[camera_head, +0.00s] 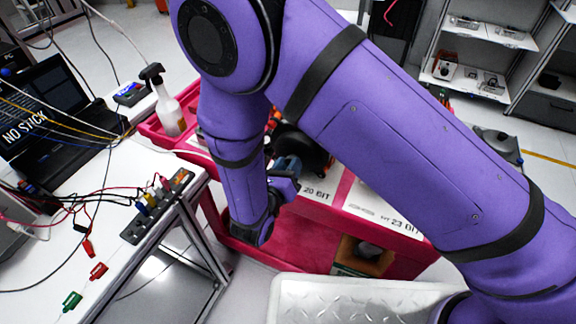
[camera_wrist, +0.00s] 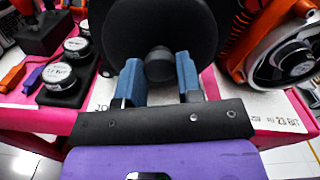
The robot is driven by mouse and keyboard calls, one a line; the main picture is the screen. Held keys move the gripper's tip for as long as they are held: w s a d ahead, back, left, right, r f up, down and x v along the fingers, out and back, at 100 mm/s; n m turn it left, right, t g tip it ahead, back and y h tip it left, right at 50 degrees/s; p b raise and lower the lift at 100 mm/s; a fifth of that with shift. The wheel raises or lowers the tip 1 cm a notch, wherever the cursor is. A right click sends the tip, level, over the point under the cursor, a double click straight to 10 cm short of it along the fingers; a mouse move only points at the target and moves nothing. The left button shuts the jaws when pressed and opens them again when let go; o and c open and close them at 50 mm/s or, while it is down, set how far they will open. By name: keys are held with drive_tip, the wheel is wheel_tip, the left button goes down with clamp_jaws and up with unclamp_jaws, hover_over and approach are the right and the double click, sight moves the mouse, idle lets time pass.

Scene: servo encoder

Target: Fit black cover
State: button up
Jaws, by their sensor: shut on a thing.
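The black cover (camera_wrist: 158,22) is a large dark round piece with a short knob (camera_wrist: 160,64) at its centre, filling the upper middle of the wrist view. My gripper (camera_wrist: 159,76) has blue fingers closed on either side of the knob. In the head view my gripper (camera_head: 286,168) is above the pink cart by the "20 BIT" label, partly hidden by my arm. The black cover (camera_head: 302,148) shows there as a dark round shape beside it. What lies behind or under the cover is hidden, so I cannot tell whether it is seated.
In the wrist view, small silver-topped cylinders on black bases (camera_wrist: 60,82) stand at left. An orange-rimmed fan unit (camera_wrist: 286,62) is close at right.

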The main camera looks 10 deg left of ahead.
drive_tip(key=o, duration=1.1)
drive_tip(key=shift+c, duration=0.4)
drive_tip(key=shift+s, duration=0.15)
drive_tip(key=v, duration=0.7)
